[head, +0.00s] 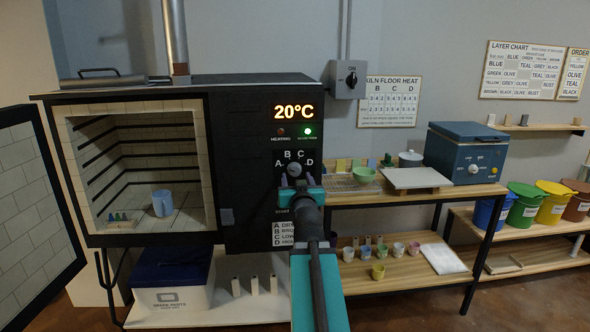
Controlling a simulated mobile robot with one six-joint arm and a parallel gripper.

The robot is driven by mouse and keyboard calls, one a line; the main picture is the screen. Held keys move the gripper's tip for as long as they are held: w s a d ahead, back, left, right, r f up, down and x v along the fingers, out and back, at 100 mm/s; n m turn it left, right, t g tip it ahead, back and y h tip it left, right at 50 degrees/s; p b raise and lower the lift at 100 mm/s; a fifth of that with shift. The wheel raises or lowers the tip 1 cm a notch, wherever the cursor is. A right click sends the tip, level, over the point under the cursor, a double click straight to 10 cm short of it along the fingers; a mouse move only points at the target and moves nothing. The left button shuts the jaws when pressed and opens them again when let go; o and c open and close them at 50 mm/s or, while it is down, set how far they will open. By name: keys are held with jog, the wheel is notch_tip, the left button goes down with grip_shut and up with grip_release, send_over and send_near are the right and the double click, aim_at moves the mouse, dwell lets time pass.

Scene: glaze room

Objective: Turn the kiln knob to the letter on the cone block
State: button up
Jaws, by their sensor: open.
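The kiln (233,160) stands at the left with its chamber open. Its black panel has a knob (294,170) ringed by the letters A, B, C and D. The knob is partly hidden by my arm, and I cannot tell which letter it points to. The cone block (122,225), with several small bluish-green cones, sits on the chamber floor at the left. Its letter is too small to read. My gripper (296,184) is open in front of the panel, just at or below the knob. I cannot tell whether it touches the knob.
A blue mug (163,203) stands in the chamber. The kiln door (35,205) hangs open at the far left. The display (295,112) reads 20°C, with a green lamp lit.

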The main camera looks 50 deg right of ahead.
aim_at(295, 172)
jog(key=shift+p+x, duration=1.2)
jog(key=shift+p, duration=0.45)
jog(key=shift+x, duration=1.4)
jog(key=c, duration=0.9)
